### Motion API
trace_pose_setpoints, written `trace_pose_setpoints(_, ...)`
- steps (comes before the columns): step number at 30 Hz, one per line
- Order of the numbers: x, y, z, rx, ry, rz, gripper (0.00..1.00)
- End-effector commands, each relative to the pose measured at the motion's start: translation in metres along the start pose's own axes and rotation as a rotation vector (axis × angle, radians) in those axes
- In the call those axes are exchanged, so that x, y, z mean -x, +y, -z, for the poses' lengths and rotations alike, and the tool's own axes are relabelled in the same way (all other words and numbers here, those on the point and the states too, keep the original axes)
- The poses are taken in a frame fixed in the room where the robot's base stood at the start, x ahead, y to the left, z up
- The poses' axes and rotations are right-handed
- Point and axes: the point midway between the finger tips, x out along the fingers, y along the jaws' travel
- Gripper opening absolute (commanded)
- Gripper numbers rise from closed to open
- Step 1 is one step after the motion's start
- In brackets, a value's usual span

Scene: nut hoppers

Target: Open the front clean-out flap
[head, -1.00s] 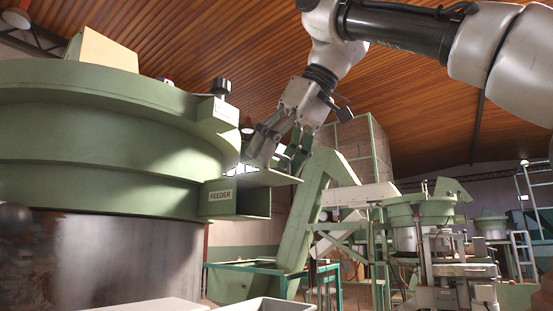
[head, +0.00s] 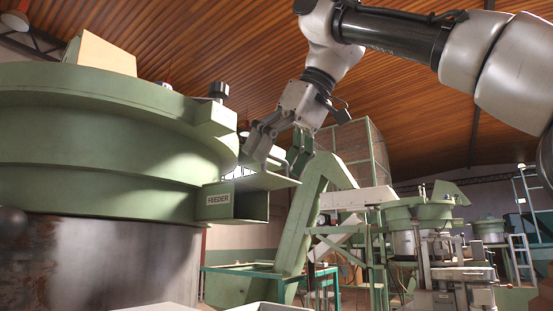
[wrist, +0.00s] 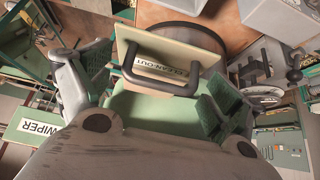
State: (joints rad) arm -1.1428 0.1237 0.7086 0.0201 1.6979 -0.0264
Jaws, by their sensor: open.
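The clean-out flap (wrist: 172,58) shows in the wrist view as a pale panel with a CLEAN-OUT label. A dark bar handle (wrist: 160,90) runs in front of it. My gripper (wrist: 155,88) is open, with one green-padded finger on each side of the handle; I see no clear contact with it. In the head view my gripper (head: 277,150) hangs just above and beside the green FEEDER chute (head: 235,204). How far the flap is open, I cannot tell.
The large green bowl (head: 105,150) on its rusty drum fills the left of the head view. A green inclined conveyor (head: 308,205) stands behind the chute. Other green machines (head: 420,215) stand at the right. A WIPER label (wrist: 40,128) shows at the wrist view's left.

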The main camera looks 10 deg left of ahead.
Motion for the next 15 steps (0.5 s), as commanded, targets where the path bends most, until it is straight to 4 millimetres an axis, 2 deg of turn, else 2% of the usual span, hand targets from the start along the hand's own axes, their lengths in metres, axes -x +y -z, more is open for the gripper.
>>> trace_pose_setpoints(15, 0.040, 0.000, 0.002, 0.000, 0.002, 0.000, 0.92)
